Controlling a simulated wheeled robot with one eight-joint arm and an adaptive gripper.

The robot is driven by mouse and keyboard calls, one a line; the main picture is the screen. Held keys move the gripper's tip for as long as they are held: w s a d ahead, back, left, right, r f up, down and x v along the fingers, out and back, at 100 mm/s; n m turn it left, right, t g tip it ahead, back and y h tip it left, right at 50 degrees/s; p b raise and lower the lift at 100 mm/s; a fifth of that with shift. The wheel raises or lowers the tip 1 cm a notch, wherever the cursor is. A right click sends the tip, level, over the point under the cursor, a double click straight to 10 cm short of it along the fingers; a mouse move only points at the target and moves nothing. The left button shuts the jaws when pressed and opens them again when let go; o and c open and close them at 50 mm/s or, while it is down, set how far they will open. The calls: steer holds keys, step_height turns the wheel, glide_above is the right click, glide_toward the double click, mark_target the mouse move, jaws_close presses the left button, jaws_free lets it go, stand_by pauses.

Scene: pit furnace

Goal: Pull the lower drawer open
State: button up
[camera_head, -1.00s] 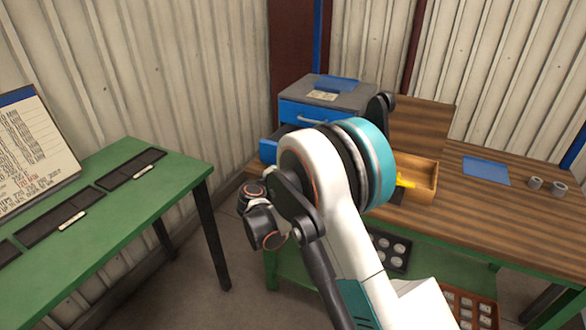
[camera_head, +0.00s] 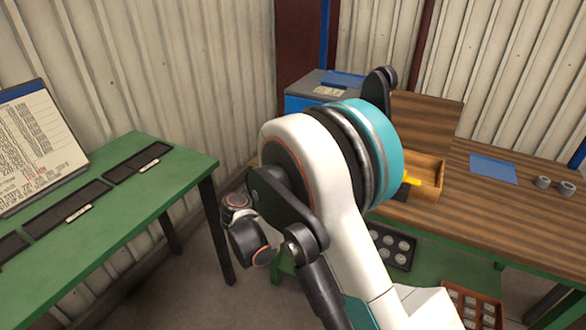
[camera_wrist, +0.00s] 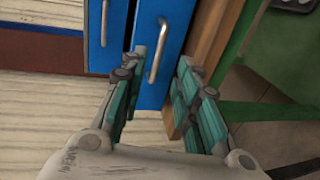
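The blue drawer cabinet (camera_head: 303,102) stands on the wooden bench at the back, mostly hidden behind my arm in the head view. In the wrist view, tilted on its side, the upper drawer (camera_wrist: 96,58) is on the left with its handle. The lower drawer (camera_wrist: 178,25) is to its right and seems to stick out further towards me. Its metal handle (camera_wrist: 157,50) lies ahead between my fingertips. My gripper (camera_wrist: 163,72) is open, with a finger on either side of the handle; contact is not clear. The head view hides my gripper.
The wooden bench (camera_head: 520,215) holds a small wooden tray (camera_head: 428,190) with a yellow item, a blue sheet (camera_head: 493,169) and two grey rings. A green table (camera_head: 100,235) stands at left with a sign board (camera_head: 38,140). Floor is free between them.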

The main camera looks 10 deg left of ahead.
steer(key=shift+v, duration=1.65)
